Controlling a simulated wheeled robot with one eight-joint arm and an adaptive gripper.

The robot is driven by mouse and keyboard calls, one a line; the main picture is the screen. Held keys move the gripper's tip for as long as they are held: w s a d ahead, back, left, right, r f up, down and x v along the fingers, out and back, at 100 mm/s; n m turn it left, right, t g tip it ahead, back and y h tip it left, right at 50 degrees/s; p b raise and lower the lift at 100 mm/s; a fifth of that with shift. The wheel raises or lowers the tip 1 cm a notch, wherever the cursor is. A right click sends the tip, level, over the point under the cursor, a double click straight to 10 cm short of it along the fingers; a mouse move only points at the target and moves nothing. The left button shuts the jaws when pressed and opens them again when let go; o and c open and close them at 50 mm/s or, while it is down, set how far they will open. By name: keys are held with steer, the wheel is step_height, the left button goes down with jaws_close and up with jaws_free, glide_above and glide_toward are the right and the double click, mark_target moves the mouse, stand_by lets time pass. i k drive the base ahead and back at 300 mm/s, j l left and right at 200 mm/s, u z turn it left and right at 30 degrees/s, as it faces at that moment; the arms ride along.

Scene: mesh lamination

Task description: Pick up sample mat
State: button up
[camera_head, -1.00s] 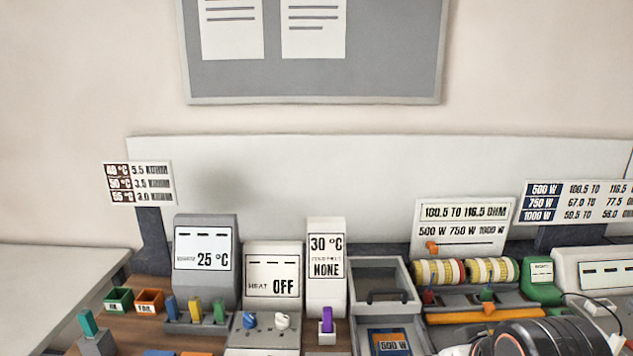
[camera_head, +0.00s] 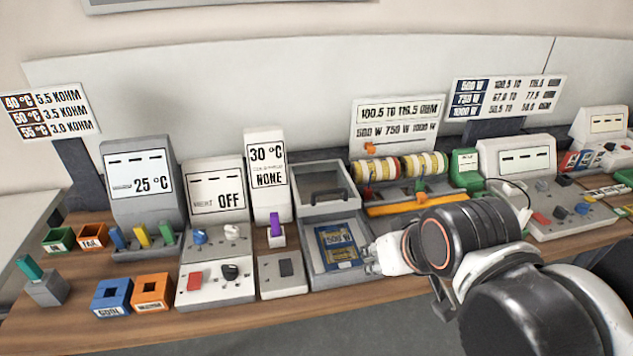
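A lidded compartment with a dark window (camera_head: 320,186) adjoins the back of the tray. My gripper (camera_head: 372,262) is at the right edge of the tray, just right of the mat. Its white finger parts point left toward the mat. My wrist hides part of the gripper, and I cannot tell whether the fingers are apart or touch the mat.
Boxes reading "25 °C" (camera_head: 141,182), "OFF" (camera_head: 216,190) and "30 °C" (camera_head: 266,172) stand left of the tray. Wire spools (camera_head: 401,168) and an orange bar (camera_head: 397,208) are behind my wrist. Blue (camera_head: 112,297) and orange (camera_head: 150,292) bins sit at the front left.

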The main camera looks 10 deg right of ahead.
mark_target(338, 244)
steer(key=z, duration=2.25)
steer(key=u, duration=2.25)
steer(key=i, duration=0.4)
